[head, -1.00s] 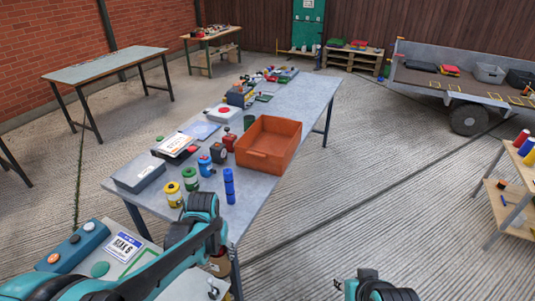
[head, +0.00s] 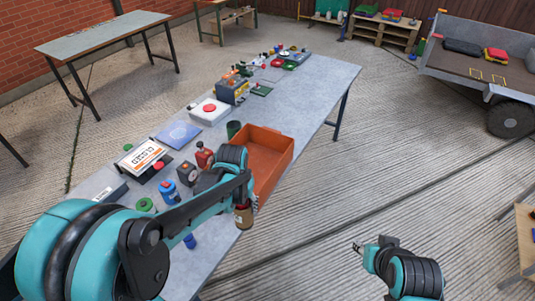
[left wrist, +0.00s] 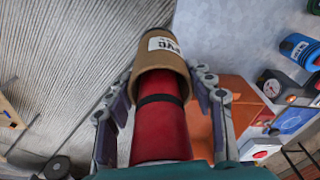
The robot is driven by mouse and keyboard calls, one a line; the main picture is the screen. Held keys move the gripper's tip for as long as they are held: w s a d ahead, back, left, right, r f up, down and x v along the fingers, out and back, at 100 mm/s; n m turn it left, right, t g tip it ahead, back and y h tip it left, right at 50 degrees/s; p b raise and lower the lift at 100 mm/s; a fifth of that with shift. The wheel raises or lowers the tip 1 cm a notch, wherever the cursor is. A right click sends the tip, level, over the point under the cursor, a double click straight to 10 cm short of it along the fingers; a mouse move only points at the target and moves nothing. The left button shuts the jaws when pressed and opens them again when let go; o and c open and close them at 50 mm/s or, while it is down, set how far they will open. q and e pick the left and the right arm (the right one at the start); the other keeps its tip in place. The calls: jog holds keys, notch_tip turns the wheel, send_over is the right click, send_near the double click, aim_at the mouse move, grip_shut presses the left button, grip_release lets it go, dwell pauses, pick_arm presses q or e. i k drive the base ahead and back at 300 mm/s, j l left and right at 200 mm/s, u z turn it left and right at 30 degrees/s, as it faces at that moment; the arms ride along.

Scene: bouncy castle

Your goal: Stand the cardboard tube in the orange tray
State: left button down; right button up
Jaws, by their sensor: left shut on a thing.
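The brown cardboard tube (head: 244,218) hangs below my left gripper (head: 243,203), over the near edge of the table, just in front of the orange tray. In the left wrist view the tube (left wrist: 155,62) has a white label and sits between the two fingers, which are shut on it. A red cylinder with a black band (left wrist: 160,125) shows at its near end; I cannot tell how they join. The orange tray (head: 279,152) is open and looks empty; my arm hides its left part. My right gripper (head: 358,246) is away from the table, its jaws too small to judge.
Left of the tray stand a green cup (head: 234,129), a red bottle (head: 204,156) and a blue canister (head: 169,190). A red-button box (head: 209,112) and small items lie farther back.

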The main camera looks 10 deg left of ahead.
aim_at(261, 162)
jog(key=i+l+u, duration=0.1)
jog(key=i, duration=0.8)
jog(key=i+l, duration=0.45)
